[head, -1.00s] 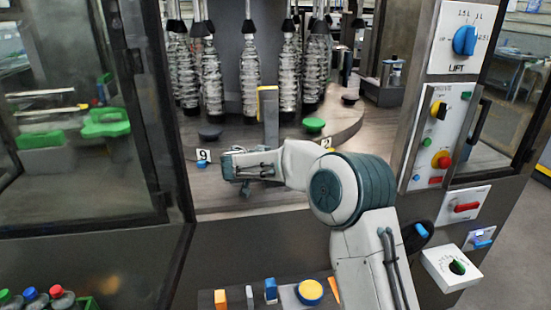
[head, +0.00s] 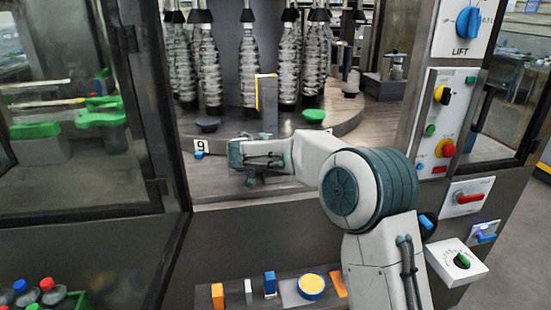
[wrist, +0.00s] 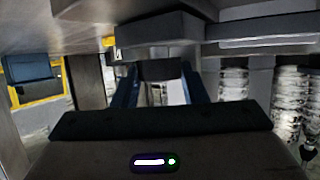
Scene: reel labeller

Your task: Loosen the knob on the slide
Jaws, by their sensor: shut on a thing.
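In the head view my gripper and wrist hide the knob.
Several clear bottles (head: 249,75) hang over the round table behind. A small blue part (head: 199,155) sits under the 9 plate. A green disc (head: 314,116) and a dark disc (head: 208,125) lie at the table's edge. The control panel (head: 443,120) stands to the right.

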